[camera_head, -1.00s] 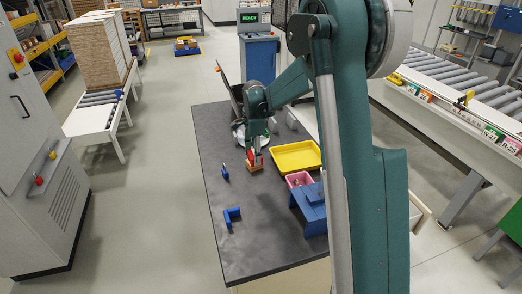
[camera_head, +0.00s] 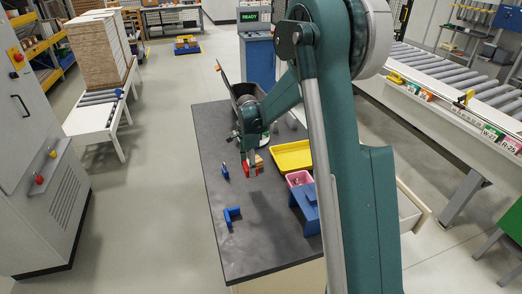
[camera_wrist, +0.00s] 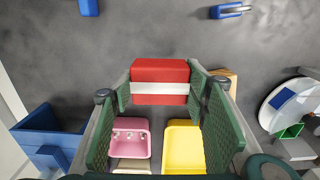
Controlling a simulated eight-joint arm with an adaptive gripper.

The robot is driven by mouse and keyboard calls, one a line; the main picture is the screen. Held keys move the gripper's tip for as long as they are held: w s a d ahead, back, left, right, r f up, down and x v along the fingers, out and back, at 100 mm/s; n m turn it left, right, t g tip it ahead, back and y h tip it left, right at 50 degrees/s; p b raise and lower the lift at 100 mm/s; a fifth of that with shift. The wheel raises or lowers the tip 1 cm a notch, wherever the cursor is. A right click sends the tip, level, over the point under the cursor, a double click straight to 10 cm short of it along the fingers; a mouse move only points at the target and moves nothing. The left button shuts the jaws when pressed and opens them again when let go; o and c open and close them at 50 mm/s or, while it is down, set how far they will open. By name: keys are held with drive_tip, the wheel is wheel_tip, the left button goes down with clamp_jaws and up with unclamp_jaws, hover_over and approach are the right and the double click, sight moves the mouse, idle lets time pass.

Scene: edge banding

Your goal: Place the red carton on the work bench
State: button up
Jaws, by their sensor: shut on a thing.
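The red carton with a white band (camera_wrist: 160,82) is between the green finger pads of my gripper (camera_wrist: 160,100) in the wrist view. My gripper is shut on it. In the head view my gripper (camera_head: 249,166) and the red carton (camera_head: 251,171) are over the middle of the work bench (camera_head: 258,245), which has a dark top. In the wrist view the bench surface (camera_wrist: 190,35) shows beyond the carton. I cannot tell whether the carton's underside touches the bench.
A wooden block (camera_head: 259,161) is close beside the carton. A yellow tray (camera_head: 291,157), pink bin (camera_head: 298,179) and blue stand (camera_head: 306,208) are to the right. Blue pieces lie left (camera_head: 225,171) and nearer (camera_head: 232,214). The bench's near part is largely clear.

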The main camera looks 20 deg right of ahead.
hover_over(251, 187)
drive_tip(key=shift+s+a+f, duration=0.1)
drive_tip(key=shift+a+f, duration=0.05)
drive_tip(key=shift+f, duration=3)
drive_tip(key=shift+f, duration=0.1)
drive_tip(key=shift+f+b, duration=0.4)
drive_tip(key=shift+f, duration=1.4)
drive_tip(key=shift+f, duration=0.1)
drive_tip(key=o, duration=0.9)
